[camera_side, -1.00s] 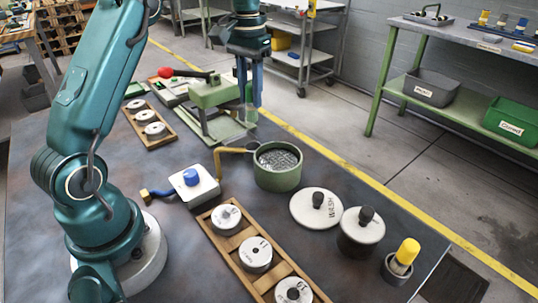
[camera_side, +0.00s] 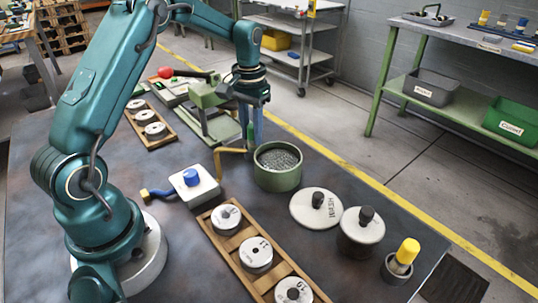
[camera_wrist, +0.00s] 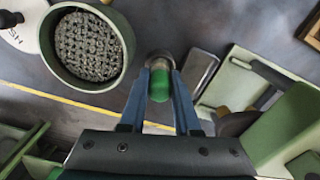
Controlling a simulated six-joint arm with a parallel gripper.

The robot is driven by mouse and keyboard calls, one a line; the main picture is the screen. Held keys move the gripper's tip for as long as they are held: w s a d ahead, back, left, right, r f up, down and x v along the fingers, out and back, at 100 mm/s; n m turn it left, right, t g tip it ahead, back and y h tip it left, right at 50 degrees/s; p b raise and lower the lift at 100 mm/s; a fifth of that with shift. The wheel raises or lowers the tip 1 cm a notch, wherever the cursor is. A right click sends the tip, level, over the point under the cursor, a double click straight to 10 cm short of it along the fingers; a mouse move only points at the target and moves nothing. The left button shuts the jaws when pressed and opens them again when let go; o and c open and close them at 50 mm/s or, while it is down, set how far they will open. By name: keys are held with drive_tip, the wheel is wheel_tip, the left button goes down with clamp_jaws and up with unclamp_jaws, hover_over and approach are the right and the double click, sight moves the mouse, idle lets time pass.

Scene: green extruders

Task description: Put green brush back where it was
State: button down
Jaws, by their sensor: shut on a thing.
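The green brush (camera_wrist: 158,84) is held between the two blue fingers of my gripper (camera_wrist: 160,100). In the side view the brush (camera_side: 250,133) shows as a green upright piece between the fingers (camera_side: 251,122), just behind the green pot. A grey round rim (camera_wrist: 160,56) shows at the far end of the brush in the wrist view; I cannot tell whether it is a holder or part of the brush.
The green pot (camera_side: 278,181) of metal rings stands close beside the brush. The green press stand (camera_side: 207,95) is at the other side. A yellow-handled brush (camera_side: 406,252) stands in a grey cup (camera_side: 395,270) at the table's right. A white-topped box (camera_side: 194,187) and weight rack (camera_side: 226,246) are nearer.

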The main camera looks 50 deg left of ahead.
drive_tip(key=shift+f, duration=0.1)
drive_tip(key=c, duration=0.6)
unclamp_jaws()
wheel_tip(320, 180, up, 10)
drive_tip(key=shift+r, duration=0.25)
drive_tip(key=s+d+r+t, duration=0.2)
drive_tip(key=s+d+r, duration=0.2)
drive_tip(key=d+r, duration=0.15)
drive_tip(key=s+d+f+m+t, duration=0.1)
drive_tip(key=s+d, duration=0.1)
drive_tip(key=s, duration=0.2)
drive_tip(key=s+d+f+m+t, duration=0.1)
drive_tip(key=s+d+f, duration=0.1)
drive_tip(key=s, duration=0.3)
drive_tip(key=s+d+f+m+t, duration=0.1)
drive_tip(key=s+d, duration=0.2)
drive_tip(key=s, duration=0.2)
drive_tip(key=shift+d+f+t, duration=0.2)
drive_tip(key=shift+f+t, duration=0.1)
